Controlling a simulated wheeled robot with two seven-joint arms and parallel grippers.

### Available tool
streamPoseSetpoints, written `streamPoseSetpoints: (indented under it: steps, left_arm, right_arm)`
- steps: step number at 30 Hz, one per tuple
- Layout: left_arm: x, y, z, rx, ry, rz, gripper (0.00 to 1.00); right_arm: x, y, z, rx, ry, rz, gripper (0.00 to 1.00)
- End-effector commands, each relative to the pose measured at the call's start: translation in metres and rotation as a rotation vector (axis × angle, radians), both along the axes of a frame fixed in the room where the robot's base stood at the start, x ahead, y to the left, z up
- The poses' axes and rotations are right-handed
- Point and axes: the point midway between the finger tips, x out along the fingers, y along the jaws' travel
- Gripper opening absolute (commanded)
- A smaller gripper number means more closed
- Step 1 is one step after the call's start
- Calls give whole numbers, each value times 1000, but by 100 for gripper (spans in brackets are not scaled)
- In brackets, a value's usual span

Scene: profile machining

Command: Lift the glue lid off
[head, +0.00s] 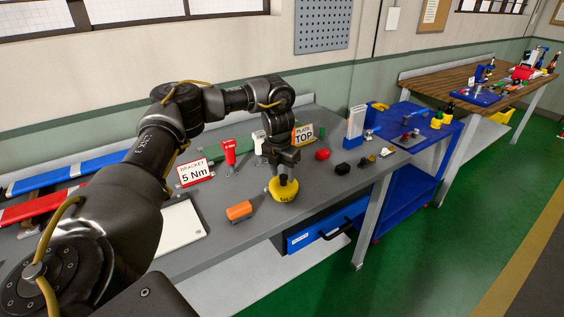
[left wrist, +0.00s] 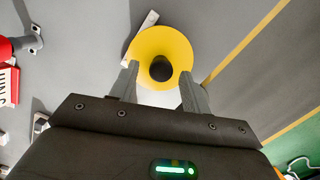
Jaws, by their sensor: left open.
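A round yellow container (head: 285,193) with dark lettering, which I take for the glue, stands near the front edge of the grey bench. In the left wrist view it is a yellow disc (left wrist: 160,42) with a dark round lid or opening (left wrist: 161,69) in its middle. My left gripper (head: 283,176) points down right above it, hiding its top in the head view. In the left wrist view the gripper (left wrist: 159,88) is open, one finger on each side of the dark centre. Whether the fingers touch the yellow part I cannot tell. My right gripper is not in view.
An orange block (head: 239,211) lies just left of the yellow container. Red (head: 322,155) and black (head: 342,169) pieces lie to the right.

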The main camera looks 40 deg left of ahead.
Motion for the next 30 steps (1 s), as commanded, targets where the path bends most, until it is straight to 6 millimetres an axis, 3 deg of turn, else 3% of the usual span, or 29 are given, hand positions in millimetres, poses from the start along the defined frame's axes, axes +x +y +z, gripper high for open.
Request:
streamPoseSetpoints:
  steps: [6, 16, 26, 27, 30]
  left_arm:
    - [2, 0, -16, 0, 0, 0, 47]
    - [3, 0, -19, 0, -1, 0, 46]
    - [3, 0, -19, 0, -1, 0, 3]
    - [3, 0, -18, 0, -1, 0, 20]
    - [3, 0, -18, 0, -1, 0, 7]
  right_arm:
    - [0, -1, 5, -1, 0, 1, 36]
    - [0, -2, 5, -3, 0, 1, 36]
    - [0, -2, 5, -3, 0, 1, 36]
    - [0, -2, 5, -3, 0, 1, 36]
    - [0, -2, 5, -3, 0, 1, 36]
